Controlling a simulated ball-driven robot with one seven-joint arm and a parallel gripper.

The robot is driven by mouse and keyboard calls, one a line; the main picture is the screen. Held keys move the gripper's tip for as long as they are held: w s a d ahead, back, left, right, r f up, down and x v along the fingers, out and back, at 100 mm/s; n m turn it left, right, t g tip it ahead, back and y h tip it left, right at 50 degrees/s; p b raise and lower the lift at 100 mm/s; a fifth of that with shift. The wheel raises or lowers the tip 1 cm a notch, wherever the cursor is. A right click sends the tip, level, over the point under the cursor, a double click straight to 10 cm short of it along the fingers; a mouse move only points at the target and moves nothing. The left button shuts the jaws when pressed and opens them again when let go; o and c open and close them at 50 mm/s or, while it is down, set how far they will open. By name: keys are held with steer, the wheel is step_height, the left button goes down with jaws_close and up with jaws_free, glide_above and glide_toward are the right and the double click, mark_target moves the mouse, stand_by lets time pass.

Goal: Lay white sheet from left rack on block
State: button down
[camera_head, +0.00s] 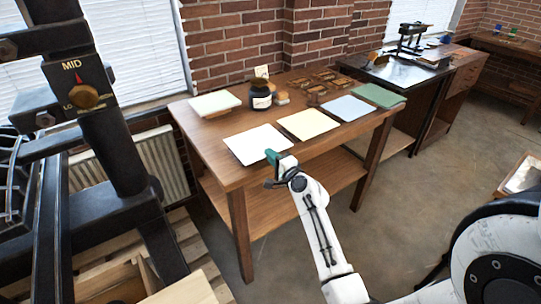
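A white sheet (253,146) lies flat near the front left corner of the wooden table (222,166). My gripper (271,169) is at the table's front edge, by the sheet's front right corner. A teal part and a dark part show at its end. I cannot tell whether it touches the sheet, or whether its fingers are open or shut. The sheet looks flat and not lifted. A pale, thick slab (214,103) lies at the table's back left; I cannot tell whether it is the block. No rack is clearly recognisable.
Cream (308,124), pale blue (348,108) and green (379,96) sheets lie to the right. A dark jar (260,97) and wooden pieces (318,84) stand behind. A black press frame with a MID dial (83,94) fills the left.

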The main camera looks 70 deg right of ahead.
step_height(320, 180, up, 3)
steer(key=shift+f+p, duration=0.1)
steer(key=shift+p, duration=1.1)
steer(key=s+a+r+p, duration=0.2)
steer(key=s+a+r, duration=0.1)
steer(key=s, duration=0.3)
steer(key=shift+a, duration=0.4)
